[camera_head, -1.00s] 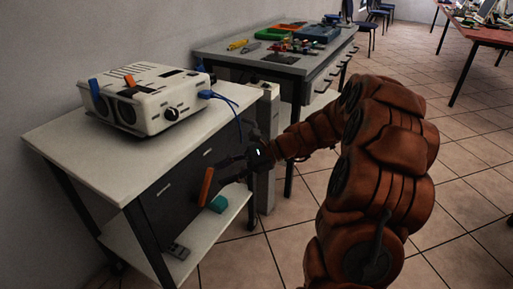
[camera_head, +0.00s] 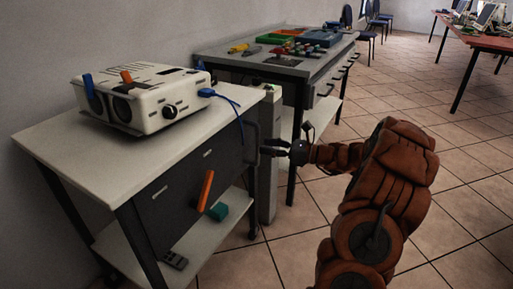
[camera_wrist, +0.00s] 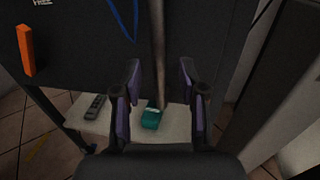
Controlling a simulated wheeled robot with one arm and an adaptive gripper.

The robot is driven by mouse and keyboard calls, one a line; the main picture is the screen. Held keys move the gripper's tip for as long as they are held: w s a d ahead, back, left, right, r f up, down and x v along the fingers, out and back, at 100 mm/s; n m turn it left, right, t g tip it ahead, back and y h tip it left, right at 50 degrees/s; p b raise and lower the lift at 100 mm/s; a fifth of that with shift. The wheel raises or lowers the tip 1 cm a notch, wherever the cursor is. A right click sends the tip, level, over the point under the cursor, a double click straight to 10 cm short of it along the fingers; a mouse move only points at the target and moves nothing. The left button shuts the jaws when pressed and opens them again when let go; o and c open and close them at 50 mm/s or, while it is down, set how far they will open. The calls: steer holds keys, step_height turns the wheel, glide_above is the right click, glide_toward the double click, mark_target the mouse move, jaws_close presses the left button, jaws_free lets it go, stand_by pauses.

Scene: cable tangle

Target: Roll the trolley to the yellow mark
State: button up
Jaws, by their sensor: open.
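The trolley (camera_head: 75,140) stands at the left against the wall, with a pale top, a dark front panel and a lower shelf. An orange bar (camera_head: 205,191) sticks out from the panel; it also shows in the wrist view (camera_wrist: 25,50). My gripper (camera_head: 268,147) is open beside the trolley's right end, apart from the orange bar. In the wrist view a slim upright post (camera_wrist: 158,50) appears between my open fingers; I cannot tell whether they touch it. A faint yellow patch (camera_wrist: 38,150) shows on the floor at the lower left there, perhaps the yellow mark.
A white projector (camera_head: 140,97) with a blue cable (camera_head: 222,97) stands on the trolley. A remote (camera_head: 175,260) and a teal box (camera_head: 218,212) lie on its lower shelf. A cluttered desk (camera_head: 225,60) stands close behind. The tiled floor (camera_head: 460,190) at the right is open.

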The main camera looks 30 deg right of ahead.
mark_target(257, 161)
steer(key=shift+b+x, duration=0.5)
steer(key=shift+x, duration=1.5)
jaws_close()
steer(key=shift+a, duration=0.1)
